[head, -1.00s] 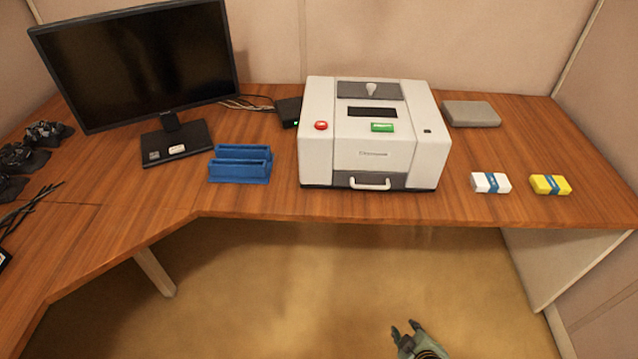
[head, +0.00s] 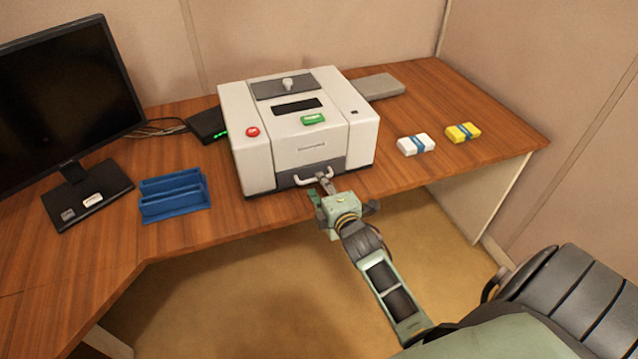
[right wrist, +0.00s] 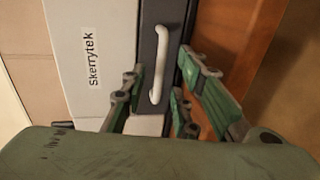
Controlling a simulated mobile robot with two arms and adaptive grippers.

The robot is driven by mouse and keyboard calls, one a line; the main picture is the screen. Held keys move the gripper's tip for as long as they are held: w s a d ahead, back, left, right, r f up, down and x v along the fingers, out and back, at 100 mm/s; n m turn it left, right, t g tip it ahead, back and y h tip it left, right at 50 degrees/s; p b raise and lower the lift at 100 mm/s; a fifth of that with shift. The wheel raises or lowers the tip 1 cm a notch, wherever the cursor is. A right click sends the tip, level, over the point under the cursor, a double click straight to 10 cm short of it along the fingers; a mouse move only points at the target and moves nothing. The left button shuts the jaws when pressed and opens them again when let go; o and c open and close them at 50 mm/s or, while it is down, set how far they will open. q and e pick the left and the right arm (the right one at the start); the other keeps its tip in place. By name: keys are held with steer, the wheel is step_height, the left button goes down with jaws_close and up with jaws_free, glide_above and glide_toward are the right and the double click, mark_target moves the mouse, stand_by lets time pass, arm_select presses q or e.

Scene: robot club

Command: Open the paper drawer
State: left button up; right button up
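The white printer-like machine (head: 300,130) stands on the desk. Its dark grey paper drawer (head: 335,166), low on the front, is shut and has a pale bar handle (head: 314,179). The right wrist view shows the drawer (right wrist: 150,45) and its handle (right wrist: 163,65) close up. My right gripper (head: 320,189) is at the handle, in front of the drawer. In the right wrist view its green fingers (right wrist: 162,88) are apart, with the handle's lower end between them; I cannot tell whether they touch it. My left gripper is out of view.
The wooden desk (head: 225,222) carries a monitor (head: 60,105), a blue rack (head: 173,195), a black box (head: 207,124), a grey slab (head: 380,87), and white (head: 415,144) and yellow (head: 462,132) banded packs. The space before the drawer is free except for my right arm.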

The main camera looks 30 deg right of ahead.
steer(key=shift+x, duration=0.8)
steer(key=shift+c, duration=0.3)
jaws_close()
